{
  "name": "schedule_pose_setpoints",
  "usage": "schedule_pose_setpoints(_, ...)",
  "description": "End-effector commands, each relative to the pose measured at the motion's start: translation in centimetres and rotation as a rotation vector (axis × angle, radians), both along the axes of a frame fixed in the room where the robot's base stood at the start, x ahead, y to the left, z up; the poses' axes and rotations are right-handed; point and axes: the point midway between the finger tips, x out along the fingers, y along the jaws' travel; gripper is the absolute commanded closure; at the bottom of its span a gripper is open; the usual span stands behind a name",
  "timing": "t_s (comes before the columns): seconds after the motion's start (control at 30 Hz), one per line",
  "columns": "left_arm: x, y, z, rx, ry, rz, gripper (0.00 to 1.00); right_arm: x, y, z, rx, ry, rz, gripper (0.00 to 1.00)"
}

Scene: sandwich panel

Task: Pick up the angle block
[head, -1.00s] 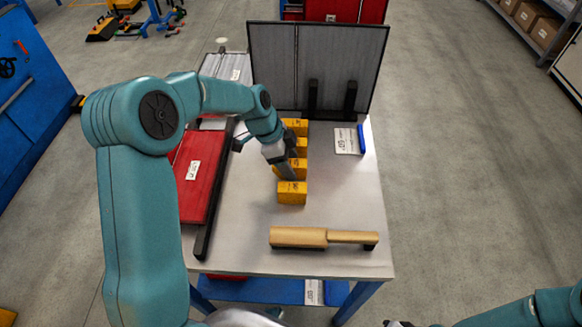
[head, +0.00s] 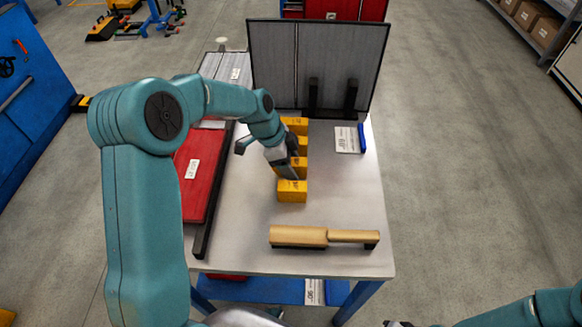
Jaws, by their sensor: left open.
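Several yellow-orange angle blocks stand in a row on the grey table (head: 340,195). The nearest angle block (head: 292,192) shows most clearly, and the farthest one (head: 296,125) is partly covered. My left gripper (head: 296,165) reaches down over the row from the left. Its jaws are open, with dark fingers close above or beside the middle blocks. It hides parts of those blocks, and I cannot tell whether it touches them. My right arm shows at the lower right, with only a dark bit of its gripper (head: 400,323) at the bottom edge.
A wooden-handled brush (head: 300,236) lies at the table's front. A grey panel (head: 275,65) stands upright at the back with black brackets. A red panel (head: 190,175) and a black bar (head: 207,225) lie at left. A white card (head: 346,139) lies back right. The right middle is clear.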

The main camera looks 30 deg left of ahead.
Motion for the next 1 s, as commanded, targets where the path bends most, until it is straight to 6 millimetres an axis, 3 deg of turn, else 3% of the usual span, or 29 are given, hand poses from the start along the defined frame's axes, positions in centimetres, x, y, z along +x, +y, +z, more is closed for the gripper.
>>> schedule_pose_setpoints(0.37, 0.0, 0.0, -0.1, 0.000, 0.000, 0.000, 0.39, 0.0, 0.0, -0.2, 0.000, 0.000, 0.000, 1.00)
schedule_pose_setpoints(0.53, 0.0, 0.0, -0.1, 0.000, 0.000, 0.000, 0.94, 0.0, 0.0, -0.2, 0.000, 0.000, 0.000, 1.00)
schedule_pose_setpoints(0.83, 0.0, 0.0, 0.0, 0.000, 0.000, 0.000, 0.95, 0.0, 0.0, 0.0, 0.000, 0.000, 0.000, 1.00)
schedule_pose_setpoints(1.0, 0.0, 0.0, 0.9, 0.000, 0.000, 0.000, 0.95, 0.0, 0.0, 1.2, 0.000, 0.000, 0.000, 1.00)
